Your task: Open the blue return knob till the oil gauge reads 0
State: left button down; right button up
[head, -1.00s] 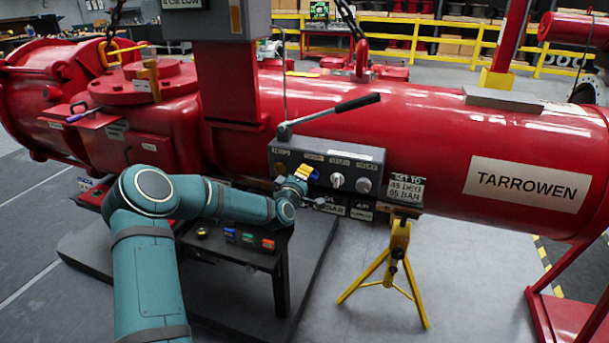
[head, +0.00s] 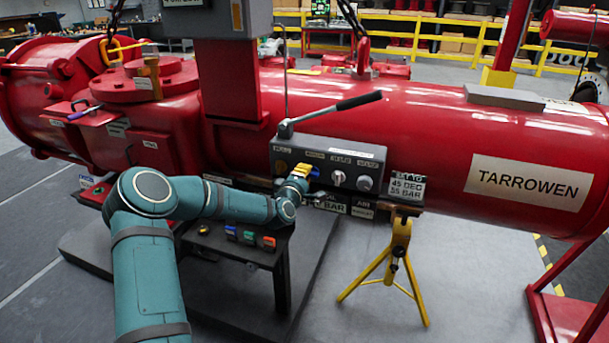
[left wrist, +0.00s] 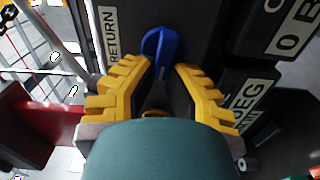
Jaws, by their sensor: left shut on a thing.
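The blue return knob (left wrist: 163,45) is on a dark panel, with a RETURN label (left wrist: 109,33) beside it in the left wrist view. My left gripper (left wrist: 163,72) has its yellow fingers on either side of the knob and is shut on it. In the head view, the left gripper (head: 302,171) is at the front of the grey control box (head: 345,153), and a bit of blue shows at its fingertips. The gripper hides part of the box front. I cannot make out an oil gauge reading. My right gripper is not in view.
A lever with a black handle (head: 357,101) rises above the box. A white knob (head: 338,178) and a grey knob (head: 365,183) sit to the right of the gripper. A yellow stand (head: 399,245) is to the right, and the red vessel (head: 430,130) is behind.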

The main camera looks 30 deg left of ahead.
pick_arm(q)
jog(key=c, duration=1)
grip_release()
jog(key=shift+w, duration=0.1)
jog(key=v, duration=1.2)
